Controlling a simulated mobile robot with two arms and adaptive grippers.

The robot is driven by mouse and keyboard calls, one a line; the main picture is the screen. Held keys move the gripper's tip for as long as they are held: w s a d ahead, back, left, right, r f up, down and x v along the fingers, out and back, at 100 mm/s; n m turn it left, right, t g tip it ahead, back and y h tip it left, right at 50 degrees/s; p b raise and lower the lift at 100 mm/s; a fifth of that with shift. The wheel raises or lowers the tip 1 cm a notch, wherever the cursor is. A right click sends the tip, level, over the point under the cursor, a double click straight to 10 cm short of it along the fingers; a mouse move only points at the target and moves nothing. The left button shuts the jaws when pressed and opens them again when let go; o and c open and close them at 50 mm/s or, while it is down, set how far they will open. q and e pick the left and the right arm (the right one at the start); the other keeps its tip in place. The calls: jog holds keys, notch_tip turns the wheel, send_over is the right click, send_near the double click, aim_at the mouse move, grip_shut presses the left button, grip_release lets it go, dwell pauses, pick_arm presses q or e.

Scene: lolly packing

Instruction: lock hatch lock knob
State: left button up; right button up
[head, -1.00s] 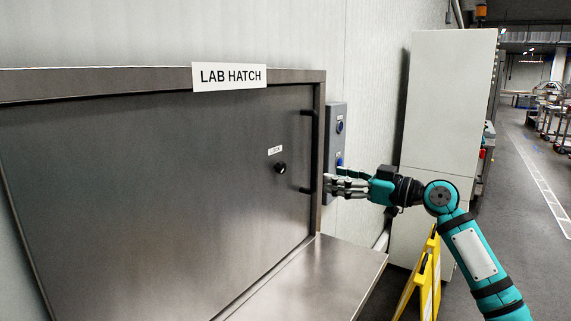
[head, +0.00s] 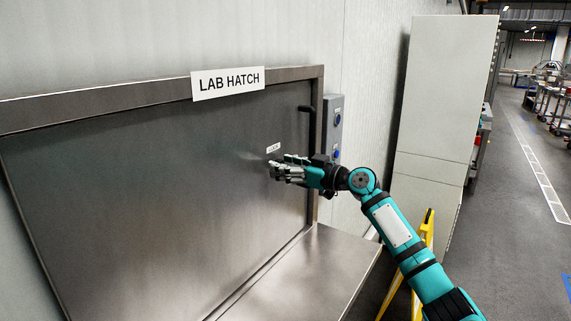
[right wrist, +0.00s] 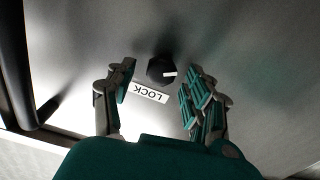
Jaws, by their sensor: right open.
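The hatch lock knob (right wrist: 161,69) is a small black knob with a white mark on its face, on the grey metal hatch door (head: 130,190). In the right wrist view it sits beside a white LOCK label (right wrist: 148,94). That label (head: 273,148) also shows in the head view, where my fingers hide the knob. My right gripper (right wrist: 158,88) is open, with its fingers on either side of the knob and label; I cannot tell whether they touch the knob. In the head view the right gripper (head: 274,168) is in front of the door. My left gripper is not in view.
A black door handle (head: 305,112) is at the door's right edge, and also shows in the right wrist view (right wrist: 15,65). A grey button box (head: 333,125) is on the wall. A metal shelf (head: 310,265) juts out below the door. A yellow stand (head: 424,265) is on the floor.

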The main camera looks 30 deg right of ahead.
jog(key=shift+c, duration=0.8)
grip_shut()
